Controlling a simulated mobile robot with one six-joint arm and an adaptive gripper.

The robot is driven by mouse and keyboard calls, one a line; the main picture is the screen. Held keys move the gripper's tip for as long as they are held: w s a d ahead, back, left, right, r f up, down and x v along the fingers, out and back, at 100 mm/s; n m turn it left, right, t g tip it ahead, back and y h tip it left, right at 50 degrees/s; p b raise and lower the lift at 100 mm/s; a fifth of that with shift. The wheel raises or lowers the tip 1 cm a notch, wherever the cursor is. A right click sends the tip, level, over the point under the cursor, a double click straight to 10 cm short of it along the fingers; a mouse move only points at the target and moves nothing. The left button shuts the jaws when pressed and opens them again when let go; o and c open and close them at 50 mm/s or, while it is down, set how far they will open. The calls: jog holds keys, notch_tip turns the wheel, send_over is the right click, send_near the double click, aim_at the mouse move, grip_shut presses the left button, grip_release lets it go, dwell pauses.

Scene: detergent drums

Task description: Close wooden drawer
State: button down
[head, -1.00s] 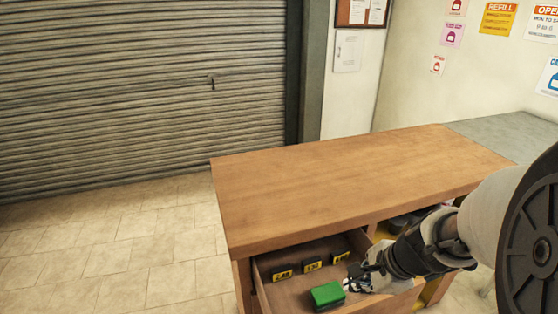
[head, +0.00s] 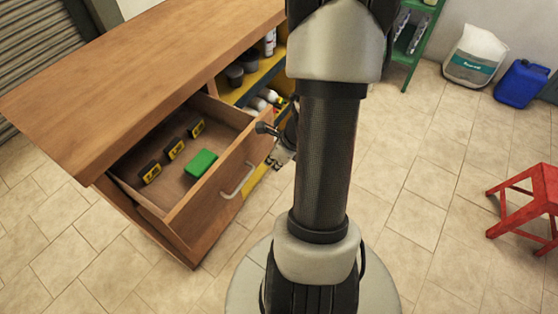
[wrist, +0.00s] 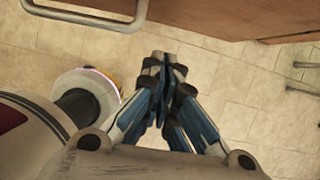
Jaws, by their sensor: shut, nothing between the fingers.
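The wooden drawer (head: 212,197) of the workbench is pulled out in the head view. Its front panel carries a metal bar handle (head: 238,181). Inside lie a green block (head: 201,163) and three dark blocks with yellow labels (head: 175,149). In the wrist view the handle (wrist: 100,20) is at the top left and the edge of the drawer front (wrist: 215,15) is at the top. My gripper (wrist: 160,62) is shut and empty, just outside the drawer front and apart from the handle. In the head view my arm mostly hides it.
The wooden bench top (head: 130,70) overhangs the drawer. Open shelves (head: 262,80) with bottles and dark pots are to the drawer's right. A red stool (head: 530,205), a white sack (head: 475,55) and a blue canister (head: 521,83) stand at the right. The floor between is clear.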

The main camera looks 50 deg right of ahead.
jog(key=shift+w+a+f+p, duration=0.1)
jog(key=shift+w+f+p, duration=0.15)
jog(key=shift+w, duration=0.85)
jog(key=shift+w+a+f+p, duration=0.1)
jog(key=shift+w+f, duration=0.15)
jog(key=shift+w, duration=0.85)
